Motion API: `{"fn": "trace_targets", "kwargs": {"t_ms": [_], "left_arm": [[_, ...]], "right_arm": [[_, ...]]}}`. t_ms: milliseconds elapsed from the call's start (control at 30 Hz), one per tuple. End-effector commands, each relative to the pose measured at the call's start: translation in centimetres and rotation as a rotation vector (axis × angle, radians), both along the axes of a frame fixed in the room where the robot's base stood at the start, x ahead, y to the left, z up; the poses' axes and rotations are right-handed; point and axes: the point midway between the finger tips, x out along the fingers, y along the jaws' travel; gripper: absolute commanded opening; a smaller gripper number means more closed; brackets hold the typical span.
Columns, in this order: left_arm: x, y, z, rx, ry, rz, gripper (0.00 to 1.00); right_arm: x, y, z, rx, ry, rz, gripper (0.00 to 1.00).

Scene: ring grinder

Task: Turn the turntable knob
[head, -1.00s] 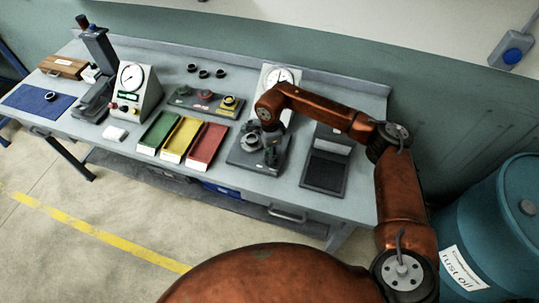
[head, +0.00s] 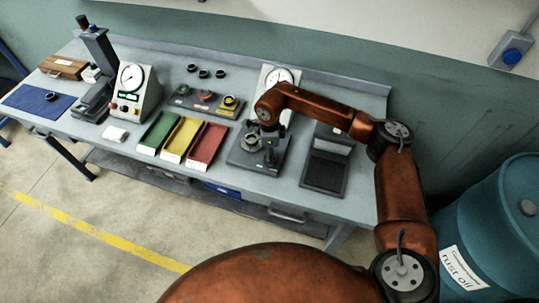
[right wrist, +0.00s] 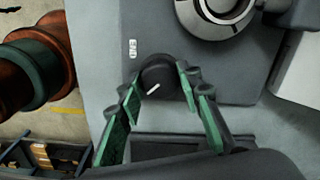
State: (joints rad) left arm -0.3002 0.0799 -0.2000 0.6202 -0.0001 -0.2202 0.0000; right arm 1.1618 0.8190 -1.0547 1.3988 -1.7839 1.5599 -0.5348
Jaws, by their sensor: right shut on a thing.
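The turntable device (head: 241,160) is a dark grey base plate with a round metal turntable and ring (head: 250,143); in the right wrist view the round part (right wrist: 222,12) shows at the top. The turntable knob (right wrist: 158,72) is black and round with a white pointer line slanting to the lower left. My right gripper (right wrist: 158,88) has its green-padded fingers on either side of the knob and is shut on it. In the head view my right gripper (head: 269,153) is over the base plate, and the knob is hard to make out there. My left gripper is not in view.
Green, yellow and red trays (head: 206,146) lie left of the turntable device. A dark flat tray (head: 324,172) lies to its right. A dial gauge (head: 284,76) stands behind my right forearm. A blue barrel (head: 500,225) stands beyond the bench's right end.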

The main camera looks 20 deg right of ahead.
Motion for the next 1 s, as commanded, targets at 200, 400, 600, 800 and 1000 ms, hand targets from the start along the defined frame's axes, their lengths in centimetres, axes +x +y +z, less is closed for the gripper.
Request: {"fn": "trace_targets", "kwargs": {"t_ms": [200,400,600,800,1000], "left_arm": [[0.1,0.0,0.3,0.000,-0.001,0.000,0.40],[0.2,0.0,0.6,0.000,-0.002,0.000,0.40],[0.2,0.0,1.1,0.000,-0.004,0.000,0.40],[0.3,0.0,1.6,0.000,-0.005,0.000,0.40],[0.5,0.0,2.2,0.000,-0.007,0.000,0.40]], "right_arm": [[0.1,0.0,0.2,0.001,-0.001,-0.205,0.08],[0.1,0.0,0.2,0.001,-0.001,-0.396,0.08],[0.1,-0.1,0.2,0.000,-0.002,-0.585,0.08],[0.2,-0.1,0.2,0.000,-0.002,-0.775,0.08],[0.2,-0.1,0.2,0.001,-0.001,-0.965,0.08]]}}
